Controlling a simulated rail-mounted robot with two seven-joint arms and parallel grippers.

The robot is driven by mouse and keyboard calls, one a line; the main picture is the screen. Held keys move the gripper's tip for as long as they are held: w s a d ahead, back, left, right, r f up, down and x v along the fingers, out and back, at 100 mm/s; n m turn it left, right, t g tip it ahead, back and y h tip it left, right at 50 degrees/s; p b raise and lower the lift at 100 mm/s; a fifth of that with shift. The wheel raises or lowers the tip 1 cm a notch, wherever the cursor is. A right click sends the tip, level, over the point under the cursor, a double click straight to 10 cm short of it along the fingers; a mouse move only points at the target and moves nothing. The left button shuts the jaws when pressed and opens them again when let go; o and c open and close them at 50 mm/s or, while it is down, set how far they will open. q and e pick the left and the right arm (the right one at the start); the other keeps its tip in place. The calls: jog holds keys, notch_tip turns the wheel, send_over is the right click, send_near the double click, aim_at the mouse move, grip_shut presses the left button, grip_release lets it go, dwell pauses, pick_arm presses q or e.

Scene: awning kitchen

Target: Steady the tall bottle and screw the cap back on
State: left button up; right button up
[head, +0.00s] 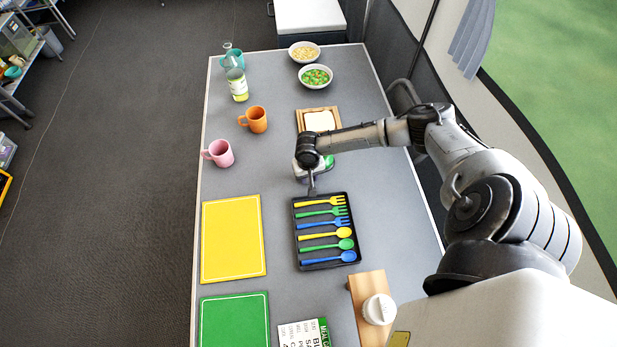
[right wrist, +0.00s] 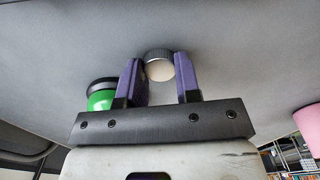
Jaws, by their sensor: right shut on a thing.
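A tall clear bottle (head: 237,85) with a yellow-green label stands at the far left of the table in the head view, beside a teal mug (head: 233,60). My right gripper (head: 311,185) is over the middle of the table, just above the top end of the black cutlery tray, well apart from the bottle. In the right wrist view its purple fingers are shut on a round cap (right wrist: 159,70) with a dark ridged rim and a pale face. The cap is hard to make out in the head view. My left gripper is not in view.
A green thing with a black top (right wrist: 101,95) is close to the right gripper. The cutlery tray (head: 297,240), orange mug (head: 254,120), pink mug (head: 219,153), two bowls (head: 316,77) and a wooden block (head: 359,290) with a white round thing stand around. Grey table between mugs and tray is clear.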

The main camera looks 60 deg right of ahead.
jog(key=shift+r, duration=0.55)
jog(key=r+p, duration=0.1)
jog(key=r, duration=0.1)
jog(key=s+r+p, duration=0.1)
jog(key=r, duration=0.1)
jog(key=shift+s+d, duration=0.1)
jog(key=shift+d, duration=0.1)
jog(key=s+d+r+p, duration=0.1)
jog(key=s+r+p, duration=0.1)
jog(key=s+r, duration=0.4)
jog(key=s, duration=0.4)
jog(key=shift+s+d+p, duration=0.15)
jog(key=shift+d+p, duration=0.15)
jog(key=shift+d, duration=0.1)
